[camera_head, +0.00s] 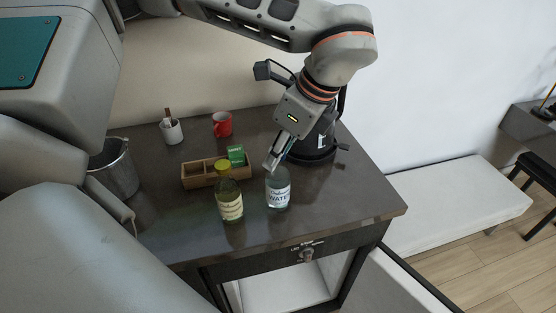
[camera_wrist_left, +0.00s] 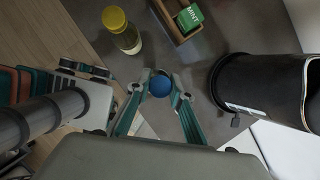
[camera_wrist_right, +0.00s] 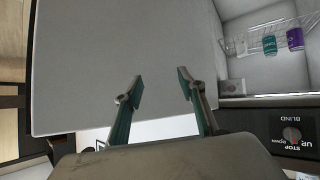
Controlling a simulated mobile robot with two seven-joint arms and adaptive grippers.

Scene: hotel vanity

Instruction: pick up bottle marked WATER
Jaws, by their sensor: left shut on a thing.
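The clear bottle marked WATER (camera_head: 278,190) stands upright near the front middle of the dark vanity top in the head view. My left gripper (camera_head: 274,163) reaches down from above and is shut on its top. In the left wrist view the blue cap (camera_wrist_left: 159,86) sits between the fingertips of the left gripper (camera_wrist_left: 160,88), and the bottle's body is hidden below it. My right gripper (camera_wrist_right: 160,88) shows only in its own wrist view, with its fingers apart and nothing between them.
A yellow-capped bottle (camera_head: 229,197) stands just left of the water bottle. A metal bin (camera_head: 115,170) is at left.

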